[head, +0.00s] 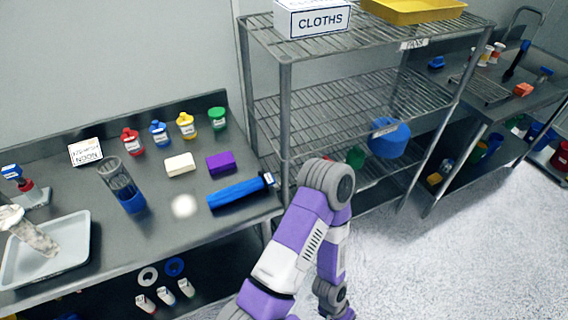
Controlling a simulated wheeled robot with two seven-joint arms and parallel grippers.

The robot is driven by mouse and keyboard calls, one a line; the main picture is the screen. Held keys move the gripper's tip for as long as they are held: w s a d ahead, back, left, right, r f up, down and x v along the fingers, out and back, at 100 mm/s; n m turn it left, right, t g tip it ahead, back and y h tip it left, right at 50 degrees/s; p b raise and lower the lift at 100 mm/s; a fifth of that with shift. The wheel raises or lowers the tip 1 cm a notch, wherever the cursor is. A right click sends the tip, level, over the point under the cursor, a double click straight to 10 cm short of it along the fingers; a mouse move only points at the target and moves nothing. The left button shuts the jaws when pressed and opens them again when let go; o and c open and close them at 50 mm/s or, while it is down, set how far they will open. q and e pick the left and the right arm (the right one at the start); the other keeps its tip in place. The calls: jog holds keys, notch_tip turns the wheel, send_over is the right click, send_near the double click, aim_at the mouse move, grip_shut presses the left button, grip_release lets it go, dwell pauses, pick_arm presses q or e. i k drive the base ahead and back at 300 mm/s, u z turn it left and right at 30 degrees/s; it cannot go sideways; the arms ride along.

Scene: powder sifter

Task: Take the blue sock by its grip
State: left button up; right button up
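A long blue sleeve-like piece (235,192), which looks like the blue sock, lies on the steel bench near its right front edge. A dark end piece with a small label (268,180) is at its right end and looks like its grip. Nothing is holding it. A purple and white arm of mine rises from the bottom of the view just right of the bench, its grey joint near the sock's right end. Neither of my grippers is in view.
A clear cylinder with a blue base (132,203), a white block (180,164) and a purple block (220,162) stand near the sock. A grey tray (75,262) holds a whitish piece at left. A wire shelf (285,110) stands to the right.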

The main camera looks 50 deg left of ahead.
aim_at(230, 194)
jog(key=i, duration=0.9)
jog(key=u, duration=2.45)
